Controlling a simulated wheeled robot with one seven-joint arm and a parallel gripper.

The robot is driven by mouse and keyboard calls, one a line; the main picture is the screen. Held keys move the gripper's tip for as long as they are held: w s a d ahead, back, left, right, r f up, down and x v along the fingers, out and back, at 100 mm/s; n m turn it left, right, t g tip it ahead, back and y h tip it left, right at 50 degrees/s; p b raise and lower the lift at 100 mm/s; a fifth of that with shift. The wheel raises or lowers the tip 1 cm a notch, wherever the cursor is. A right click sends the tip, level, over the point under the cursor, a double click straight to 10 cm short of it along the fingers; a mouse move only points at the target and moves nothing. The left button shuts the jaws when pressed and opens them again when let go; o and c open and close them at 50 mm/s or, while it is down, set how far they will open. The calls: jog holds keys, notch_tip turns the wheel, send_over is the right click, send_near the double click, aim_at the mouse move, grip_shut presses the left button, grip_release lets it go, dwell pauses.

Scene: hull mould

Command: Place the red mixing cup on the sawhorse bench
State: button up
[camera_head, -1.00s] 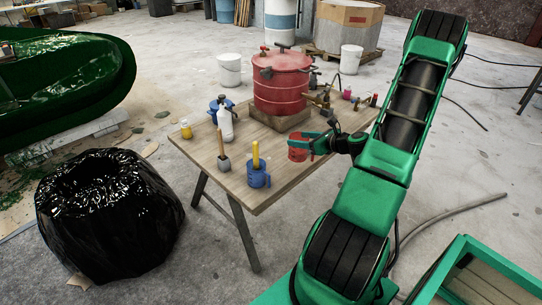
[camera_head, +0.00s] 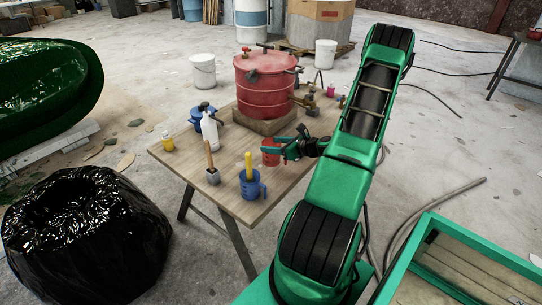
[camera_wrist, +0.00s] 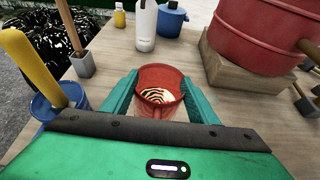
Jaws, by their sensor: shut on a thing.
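The red mixing cup (camera_head: 270,154) is between the fingers of my gripper (camera_head: 277,150), near the right edge of the wooden-topped bench (camera_head: 235,200). In the wrist view the cup (camera_wrist: 160,84) is upright between the two green fingers (camera_wrist: 160,100), which close on its sides. Something pale with dark stripes shows inside it. I cannot tell whether the cup's base touches the bench top. The lower part of the cup is partly hidden by my gripper.
A big red drum (camera_head: 265,85) stands on a wooden block at the bench's back. A blue cup (camera_head: 252,184) with a yellow handle, a grey brush pot (camera_head: 212,176), a white bottle (camera_head: 209,132) and a yellow bottle (camera_head: 167,143) stand left. A black bag (camera_head: 80,240) is on the floor.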

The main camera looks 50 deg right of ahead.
jog(key=shift+f, duration=2.25)
jog(key=shift+f, duration=0.1)
jog(key=o, duration=1.3)
jog(key=a+v, duration=0.1)
jog(key=v, duration=1)
jog(key=s+a+r+n+g+y, duration=0.1)
jog(key=a+r+n+g+y, duration=0.1)
jog(key=a+r+n+g, duration=0.4)
jog(key=a+r+n+g+y, duration=0.1)
jog(key=a+r+n+g, duration=0.15)
jog(key=a+n, duration=0.65)
jog(key=s+a+r+n+g+h, duration=0.2)
jog(key=s+a+r+n, duration=0.2)
jog(key=s+r+n, duration=0.3)
jog(key=s+a+r+n+g+h, duration=0.1)
jog(key=s+a+r+n+g, duration=0.2)
jog(key=s+a+r+n, duration=0.2)
jog(key=s+r+n, duration=0.1)
jog(key=s+r, duration=0.2)
jog(key=s, duration=0.1)
jog(key=shift+s+a+n+h, duration=0.25)
jog(key=shift+a+n+h, duration=0.1)
jog(key=shift+n+h, duration=0.05)
